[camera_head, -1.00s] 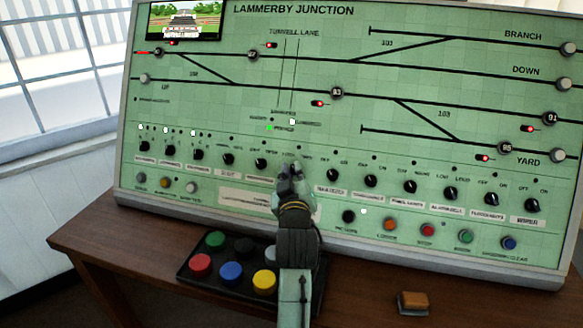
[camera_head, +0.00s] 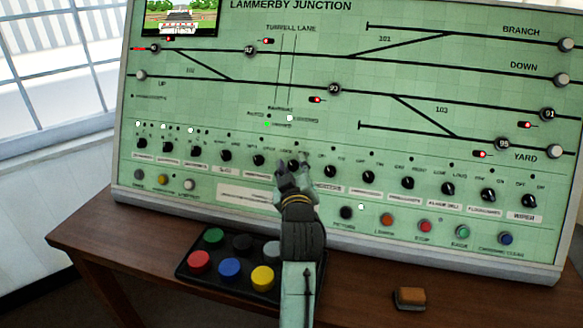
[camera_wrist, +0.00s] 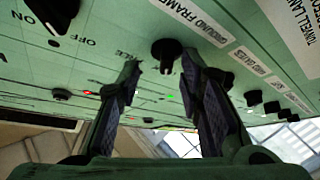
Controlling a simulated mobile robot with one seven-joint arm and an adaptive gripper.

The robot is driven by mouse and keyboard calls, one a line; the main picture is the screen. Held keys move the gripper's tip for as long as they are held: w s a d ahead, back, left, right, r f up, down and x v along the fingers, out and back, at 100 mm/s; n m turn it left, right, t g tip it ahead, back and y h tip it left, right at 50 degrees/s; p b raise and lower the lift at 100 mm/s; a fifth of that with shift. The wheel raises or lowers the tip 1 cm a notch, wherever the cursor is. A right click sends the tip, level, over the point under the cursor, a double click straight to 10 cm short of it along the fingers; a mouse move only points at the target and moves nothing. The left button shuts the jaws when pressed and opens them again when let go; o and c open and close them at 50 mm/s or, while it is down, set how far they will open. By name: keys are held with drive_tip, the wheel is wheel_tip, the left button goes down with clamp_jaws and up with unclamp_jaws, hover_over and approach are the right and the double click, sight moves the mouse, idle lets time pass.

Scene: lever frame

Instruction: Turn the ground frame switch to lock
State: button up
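The ground frame switch (camera_wrist: 165,52) is a black rotary knob on the green panel, beside a white "GROUND FRAME" label (camera_wrist: 195,18) in the wrist view. In the head view the knob (camera_head: 293,164) shows between my fingertips, in the lower row of switches. My gripper (camera_head: 292,167) is open. In the wrist view its two dark-padded fingers (camera_wrist: 160,76) stand one on each side of the knob, with gaps visible. The lettering around this knob is partly hidden or too small to read, so its set position is unclear.
Similar black knobs stand close on both sides, such as one at left (camera_head: 258,160) and one at right (camera_head: 330,171). Coloured push buttons (camera_head: 425,226) run below. A black button box (camera_head: 190,240) and an orange-brown block (camera_head: 409,298) lie on the wooden desk (camera_head: 365,290).

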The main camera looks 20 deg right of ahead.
drive_tip(key=shift+a+f, duration=0.1)
drive_tip(key=shift+f, duration=0.05)
idle(0.3)
drive_tip(key=shift+s+a, duration=0.15)
drive_tip(key=shift+s, duration=0.1)
drive_tip(key=v, duration=0.7)
